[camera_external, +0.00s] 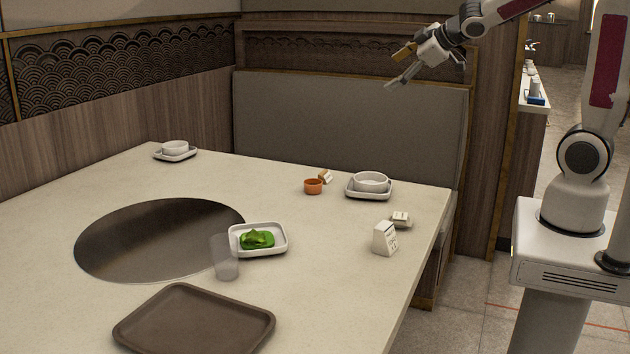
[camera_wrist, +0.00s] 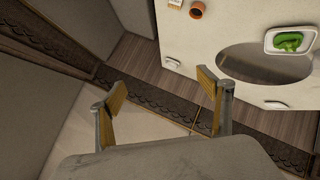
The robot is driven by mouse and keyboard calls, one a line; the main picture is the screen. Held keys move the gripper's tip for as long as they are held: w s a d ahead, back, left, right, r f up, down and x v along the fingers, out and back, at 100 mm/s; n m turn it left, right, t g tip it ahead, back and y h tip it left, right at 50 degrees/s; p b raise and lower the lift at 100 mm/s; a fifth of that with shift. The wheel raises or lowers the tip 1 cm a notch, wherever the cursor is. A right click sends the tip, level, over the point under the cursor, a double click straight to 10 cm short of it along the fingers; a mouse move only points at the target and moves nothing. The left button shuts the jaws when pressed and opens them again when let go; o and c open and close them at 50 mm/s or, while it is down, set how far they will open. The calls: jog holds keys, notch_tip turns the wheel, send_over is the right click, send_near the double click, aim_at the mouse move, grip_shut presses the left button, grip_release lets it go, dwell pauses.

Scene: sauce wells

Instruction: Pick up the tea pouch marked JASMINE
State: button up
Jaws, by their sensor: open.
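My gripper (camera_external: 396,68) is open and empty, high above the far side of the table beside the bench back. Its two fingers show apart in the wrist view (camera_wrist: 154,92). No lettering can be read, so I cannot tell which thing is the JASMINE pouch. A small white-and-tan packet (camera_external: 326,176) lies just behind an orange cup (camera_external: 313,186). Another small pale packet (camera_external: 401,219) lies near the right table edge, behind an upright white carton (camera_external: 385,239) with dark print. The orange cup also shows at the top of the wrist view (camera_wrist: 197,10).
A white bowl on a dish (camera_external: 369,194) stands at the back right. A white tray (camera_external: 283,228) holds green food, with a clear cup (camera_external: 225,257) beside it. A brown tray (camera_external: 195,322) lies in front. A dark round plate (camera_external: 160,240) is set into the table.

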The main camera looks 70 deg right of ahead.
jog(key=w+d+f+n+t+y, duration=0.1)
jog(key=w+d+f+n+y, duration=0.15)
jog(key=w+f+n, duration=0.55)
notch_tip(320, 180, down, 9)
jog(key=w+a+g+y, duration=0.1)
jog(key=w+g+y, duration=0.15)
jog(key=y, duration=0.25)
jog(key=s+a+f+n+g+y, duration=0.1)
jog(key=s+f+g+y, duration=0.1)
jog(key=s+f, duration=0.3)
jog(key=s+a+f+n+g+y, duration=0.1)
jog(key=s+f+g+y, duration=0.1)
jog(key=s+f, duration=0.4)
jog(key=s+a+f+n+g+y, duration=0.1)
jog(key=s+f+g+y, duration=0.1)
jog(key=s+f+y, duration=0.2)
jog(key=shift+s+a+f+n, duration=0.15)
jog(key=shift+s+f, duration=0.25)
jog(key=shift+f, duration=0.35)
jog(key=shift+s+a+f+n, duration=0.15)
jog(key=shift+s+f, duration=0.25)
jog(key=shift+f, duration=0.3)
jog(key=shift+s+f+g+y, duration=0.2)
jog(key=shift+s+g+y, duration=0.05)
jog(key=shift+s, duration=0.25)
